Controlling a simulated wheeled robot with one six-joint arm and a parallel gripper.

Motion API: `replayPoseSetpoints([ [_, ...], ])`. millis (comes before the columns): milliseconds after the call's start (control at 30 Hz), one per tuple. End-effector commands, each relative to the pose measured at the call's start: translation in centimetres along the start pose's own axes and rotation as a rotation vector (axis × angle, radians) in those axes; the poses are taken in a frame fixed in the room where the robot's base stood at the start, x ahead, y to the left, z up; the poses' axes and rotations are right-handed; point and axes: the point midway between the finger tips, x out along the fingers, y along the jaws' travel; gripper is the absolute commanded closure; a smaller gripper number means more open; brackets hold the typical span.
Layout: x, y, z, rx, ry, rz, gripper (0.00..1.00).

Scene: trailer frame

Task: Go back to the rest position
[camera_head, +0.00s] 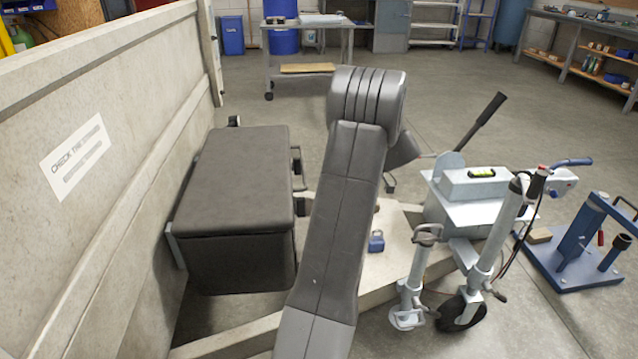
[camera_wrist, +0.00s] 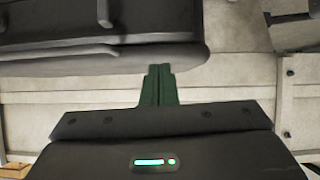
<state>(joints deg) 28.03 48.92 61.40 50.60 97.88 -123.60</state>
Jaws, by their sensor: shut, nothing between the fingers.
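My gripper (camera_wrist: 159,70) shows in the wrist view with its two green fingers together and nothing between them. Past its tips lies the dark edge of what looks like the black box; I cannot tell whether they touch. In the head view my grey arm rises through the middle and hides the gripper. The black box (camera_head: 235,180) with a closed lid sits left of my arm, against the wall panel.
The pale trailer frame (camera_head: 395,245) carries a blue padlock (camera_head: 376,241). Right of it stand a jockey wheel (camera_head: 462,311), a grey hitch housing (camera_head: 478,190) with a raised lever, and a blue stand (camera_head: 580,245). A pale panel (camera_head: 120,130) walls the left. Open floor lies behind, before a wheeled table (camera_head: 308,27).

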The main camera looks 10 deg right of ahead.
Motion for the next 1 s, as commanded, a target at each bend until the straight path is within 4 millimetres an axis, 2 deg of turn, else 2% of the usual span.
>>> replayPoseSetpoints([
  [367,-0.3,0.0,0.3,-0.001,0.000,0.001,1.00],
  [533,0.2,0.0,-0.2,-0.003,0.000,0.000,1.00],
  [667,1.3,0.1,-1.6,-0.005,0.000,0.000,1.00],
  [1000,5.1,0.1,-6.5,-0.005,0.000,0.000,1.00],
])
